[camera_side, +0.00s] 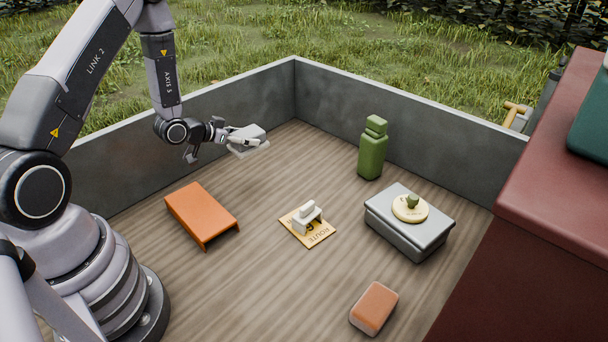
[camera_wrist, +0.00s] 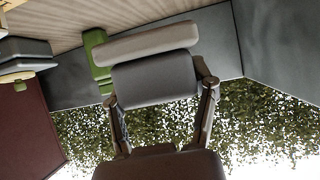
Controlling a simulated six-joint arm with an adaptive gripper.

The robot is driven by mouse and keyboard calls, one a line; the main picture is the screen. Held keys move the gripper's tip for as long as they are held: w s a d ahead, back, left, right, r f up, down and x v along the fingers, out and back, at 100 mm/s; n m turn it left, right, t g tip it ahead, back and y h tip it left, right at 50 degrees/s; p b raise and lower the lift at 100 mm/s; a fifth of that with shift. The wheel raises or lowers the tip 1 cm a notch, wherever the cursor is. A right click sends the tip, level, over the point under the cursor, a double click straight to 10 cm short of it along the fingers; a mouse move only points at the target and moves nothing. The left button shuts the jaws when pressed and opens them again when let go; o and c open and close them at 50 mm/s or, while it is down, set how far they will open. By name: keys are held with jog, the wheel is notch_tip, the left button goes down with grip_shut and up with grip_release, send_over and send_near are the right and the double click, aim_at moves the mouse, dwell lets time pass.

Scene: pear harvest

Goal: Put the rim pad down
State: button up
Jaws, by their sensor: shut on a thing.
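The rim pad looks like a grey block with a paler layer (camera_side: 250,135). My gripper (camera_side: 243,141) is shut on it and holds it in the air near the back left wall, above the wooden floor. In the wrist view the pad (camera_wrist: 155,78) sits between the two fingers of my gripper (camera_wrist: 159,91), with its pale strip (camera_wrist: 146,43) facing away from the palm. The pad touches nothing else that I can see. Its far side is hidden.
An orange stand (camera_side: 201,212), a yellow route card (camera_side: 318,235) bearing a white block (camera_side: 307,218), a green bottle (camera_side: 372,150), a grey box (camera_side: 385,222) with a round cream disc (camera_side: 410,208), and an orange-topped block (camera_side: 374,307) stand on the floor. Low grey walls (camera_side: 400,122) enclose it.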

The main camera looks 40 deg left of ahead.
jog(key=s+d+r+m+h, duration=0.2)
jog(key=s+d+m+h, duration=0.1)
jog(key=s, duration=0.6)
jog(key=shift+g, duration=0.4)
jog(key=w+f, duration=0.1)
jog(key=w, duration=0.2)
jog(key=w+a+f, duration=0.1)
jog(key=w, duration=0.1)
jog(key=w+a+f, duration=0.1)
jog(key=w+f, duration=0.1)
jog(key=w, duration=0.1)
jog(key=shift+w+a+f, duration=0.1)
jog(key=shift+w+a, duration=0.1)
jog(key=shift+w, duration=0.1)
send_over(262, 175)
notch_tip(262, 175, down, 6)
jog(key=shift+s+a+r, duration=0.1)
jog(key=shift+s+r, duration=0.05)
jog(key=shift+r, duration=0.1)
jog(key=shift+f, duration=1.7)
jog(key=o, duration=1.2)
jog(key=shift+f, duration=0.1)
